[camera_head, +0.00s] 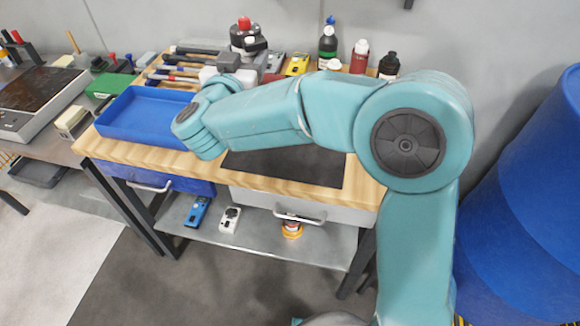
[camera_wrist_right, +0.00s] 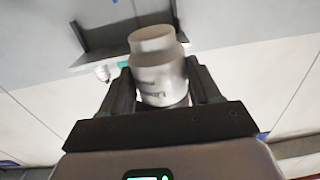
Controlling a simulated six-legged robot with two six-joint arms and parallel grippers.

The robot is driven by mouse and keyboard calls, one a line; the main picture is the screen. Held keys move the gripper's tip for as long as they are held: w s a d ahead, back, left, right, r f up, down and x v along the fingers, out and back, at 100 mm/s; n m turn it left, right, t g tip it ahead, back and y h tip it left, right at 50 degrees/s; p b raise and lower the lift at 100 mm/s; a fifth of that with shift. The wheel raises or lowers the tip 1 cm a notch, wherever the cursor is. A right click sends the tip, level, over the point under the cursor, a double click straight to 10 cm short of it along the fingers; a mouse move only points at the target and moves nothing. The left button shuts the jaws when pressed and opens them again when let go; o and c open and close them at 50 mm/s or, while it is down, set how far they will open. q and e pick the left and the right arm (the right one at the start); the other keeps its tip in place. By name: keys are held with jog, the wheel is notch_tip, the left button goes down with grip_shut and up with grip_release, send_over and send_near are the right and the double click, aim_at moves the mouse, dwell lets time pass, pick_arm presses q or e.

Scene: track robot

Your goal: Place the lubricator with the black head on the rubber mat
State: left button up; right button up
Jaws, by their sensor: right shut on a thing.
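The black rubber mat (camera_head: 290,166) lies on the wooden tabletop, partly hidden under my right arm. In the head view the right gripper is near the back of the table, mostly behind my wrist. A dark bottle with a black head (camera_head: 389,65) stands at the back right of the table. My left gripper is out of view.
A blue tray (camera_head: 140,133) sits at the left of the tabletop. A blue barrel (camera_head: 535,190) is at the right.

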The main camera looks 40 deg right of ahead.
jog(key=s+d+f+m+g+h+b, duration=0.1)
jog(key=s+m+g+h+b, duration=0.15)
jog(key=s+b, duration=0.2)
jog(key=b, duration=0.5)
send_over(270, 159)
notch_tip(270, 159, down, 14)
jog(key=r, duration=0.1)
pick_arm(q)
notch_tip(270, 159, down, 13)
jog(key=b, duration=0.1)
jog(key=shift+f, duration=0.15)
pick_arm(e)
jog(key=shift+g, duration=0.35)
jog(key=shift+f, duration=3.4)
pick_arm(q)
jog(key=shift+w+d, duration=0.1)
pick_arm(e)
jog(key=shift+w+f+b, duration=0.1)
jog(key=shift+f+b, duration=0.2)
jog(key=o, duration=1.2)
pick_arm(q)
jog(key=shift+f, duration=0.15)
